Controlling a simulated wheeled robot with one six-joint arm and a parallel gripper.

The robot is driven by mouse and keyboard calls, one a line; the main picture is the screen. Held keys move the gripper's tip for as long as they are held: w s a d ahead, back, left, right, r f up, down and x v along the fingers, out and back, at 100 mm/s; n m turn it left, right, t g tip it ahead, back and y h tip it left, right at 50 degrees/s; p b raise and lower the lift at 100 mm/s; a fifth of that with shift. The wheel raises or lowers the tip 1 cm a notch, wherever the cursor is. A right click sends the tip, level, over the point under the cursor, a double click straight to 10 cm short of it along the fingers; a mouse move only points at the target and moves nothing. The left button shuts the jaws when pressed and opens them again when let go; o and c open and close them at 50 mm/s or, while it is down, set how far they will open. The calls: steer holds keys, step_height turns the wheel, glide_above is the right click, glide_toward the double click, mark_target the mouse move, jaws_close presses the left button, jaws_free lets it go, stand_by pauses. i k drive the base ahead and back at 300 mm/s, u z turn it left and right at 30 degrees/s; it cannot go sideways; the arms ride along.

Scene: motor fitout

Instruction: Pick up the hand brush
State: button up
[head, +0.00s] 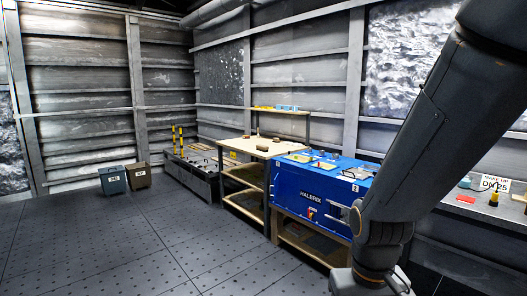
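I cannot make out the hand brush for certain. Several small dark and brown items (276,139) stand on the pale wooden bench (240,145) in the middle of the head view, too small to name. More small items lie on the blue HALBRIX cabinet (290,192), right of the bench. My arm crosses the right side of the view. Light metal prongs at the wrist, which look like my gripper (337,210), show in front of the cabinet's right part. Whether they are open or shut is unclear, and I see nothing held in them.
A grey counter (480,212) at the right bears a red item (466,199) and a DN 25 sign (493,186). A low dark rack (190,177) and two bins (113,180) stand along the back. The floor at left is clear.

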mark_target(259, 147)
steer(key=u, duration=0.25)
steer(key=i, duration=0.9)
steer(key=u, duration=0.65)
steer(key=i, duration=1.8)
steer(key=u, duration=0.25)
steer(key=i, duration=1.7)
steer(key=z, duration=0.3)
steer(key=i, duration=1.6)
steer(key=z, duration=1.55)
steer(key=i, duration=1.2)
steer(key=z, duration=0.95)
steer(key=i, duration=0.25)
steer(key=z, duration=0.05)
